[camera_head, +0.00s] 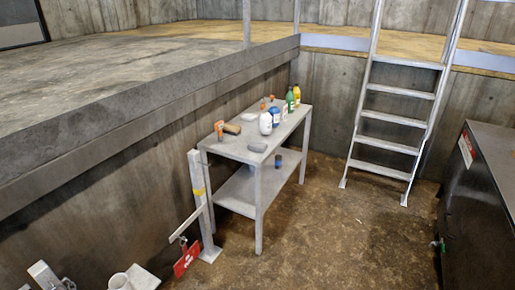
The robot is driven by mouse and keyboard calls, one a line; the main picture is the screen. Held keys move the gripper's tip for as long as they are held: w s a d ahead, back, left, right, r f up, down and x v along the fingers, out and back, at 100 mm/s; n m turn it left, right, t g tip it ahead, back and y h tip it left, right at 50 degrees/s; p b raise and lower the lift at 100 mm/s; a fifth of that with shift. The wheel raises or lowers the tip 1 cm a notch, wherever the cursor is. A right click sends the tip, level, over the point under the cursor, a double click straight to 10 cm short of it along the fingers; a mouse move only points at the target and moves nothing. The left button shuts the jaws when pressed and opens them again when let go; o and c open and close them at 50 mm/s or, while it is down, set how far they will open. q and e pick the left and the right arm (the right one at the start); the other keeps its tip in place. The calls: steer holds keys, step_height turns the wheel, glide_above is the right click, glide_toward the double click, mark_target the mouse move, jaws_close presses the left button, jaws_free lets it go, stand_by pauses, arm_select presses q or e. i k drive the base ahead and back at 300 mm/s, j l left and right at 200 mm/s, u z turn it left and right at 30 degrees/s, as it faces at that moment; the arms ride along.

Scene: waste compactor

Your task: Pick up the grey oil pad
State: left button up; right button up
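A small grey rounded piece (257,147), which looks like the grey oil pad, lies at the front edge of the grey table's top (268,130). It is small in the view, so its texture cannot be made out. A tan roll (232,129) lies behind it to the left, beside an orange-topped item (219,129).
White bottles (266,123), a green bottle (290,100) and a yellow one stand farther back on the table. A post (200,195) with a red tag (187,260) stands at its left. A ladder (398,120) and dark machine (485,190) are right. Floor before the table is clear.

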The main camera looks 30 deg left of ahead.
mark_target(253, 146)
steer(key=i+u, duration=0.1)
steer(key=u, duration=0.3)
steer(key=i+u, duration=0.25)
steer(key=i, duration=0.15)
steer(key=i+l+u, duration=0.25)
steer(key=i, duration=0.15)
steer(key=i+l+u, duration=0.25)
steer(key=i, duration=0.2)
steer(key=j, duration=0.1)
